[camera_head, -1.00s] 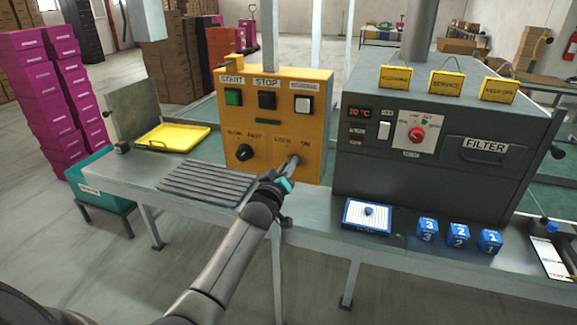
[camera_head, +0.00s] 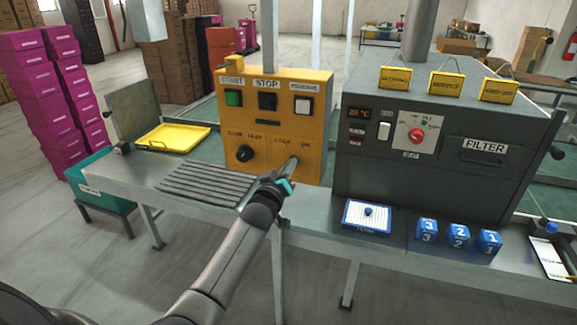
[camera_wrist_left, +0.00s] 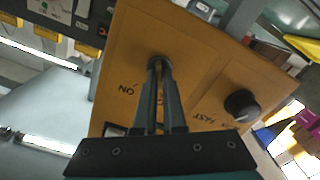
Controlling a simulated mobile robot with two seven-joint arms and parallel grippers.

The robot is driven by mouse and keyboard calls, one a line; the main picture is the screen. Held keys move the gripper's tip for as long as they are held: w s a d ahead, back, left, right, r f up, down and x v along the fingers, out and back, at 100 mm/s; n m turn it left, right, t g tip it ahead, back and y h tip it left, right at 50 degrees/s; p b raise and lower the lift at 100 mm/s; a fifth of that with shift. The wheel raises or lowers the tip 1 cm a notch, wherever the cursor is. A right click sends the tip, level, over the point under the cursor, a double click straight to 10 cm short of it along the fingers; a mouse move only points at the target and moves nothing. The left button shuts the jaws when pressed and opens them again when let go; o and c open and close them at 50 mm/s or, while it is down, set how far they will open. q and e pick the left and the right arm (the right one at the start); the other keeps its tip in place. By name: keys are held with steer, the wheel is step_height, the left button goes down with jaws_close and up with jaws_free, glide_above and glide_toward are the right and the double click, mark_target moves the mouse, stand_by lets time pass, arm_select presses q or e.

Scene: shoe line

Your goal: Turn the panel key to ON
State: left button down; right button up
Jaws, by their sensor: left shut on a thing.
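The yellow control panel (camera_head: 311,133) stands upright on the grey bench, with START and STOP buttons on top and LOCK and ON labels at its lower right. My left gripper (camera_head: 293,162) reaches in front of that lower right corner. In the left wrist view the panel (camera_wrist_left: 198,62) fills the middle and looks upside down and tilted. There my left gripper (camera_wrist_left: 159,66) has its fingers close together at the panel face beside the ON label (camera_wrist_left: 127,88), shut on the key. The key itself is almost wholly hidden by the fingertips, so its angle cannot be told. My right gripper is out of view.
A black SLOW/FAST knob (camera_head: 244,153) sits left of the key. A dark grey filter machine (camera_head: 370,180) stands close to the panel's right. On the bench are a ribbed black mat (camera_head: 205,183), a blue-edged tray (camera_head: 350,226) and blue numbered blocks (camera_head: 458,235).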

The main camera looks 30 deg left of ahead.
arm_select(q)
steer(key=shift+d+m+p, duration=0.15)
steer(key=shift+m+p, duration=0.15)
steer(key=shift+m, duration=2.85)
steer(key=shift+d+m+p, duration=0.1)
steer(key=shift+m+p, duration=0.15)
steer(key=shift+m, duration=3.2)
steer(key=c, duration=1)
jaws_free()
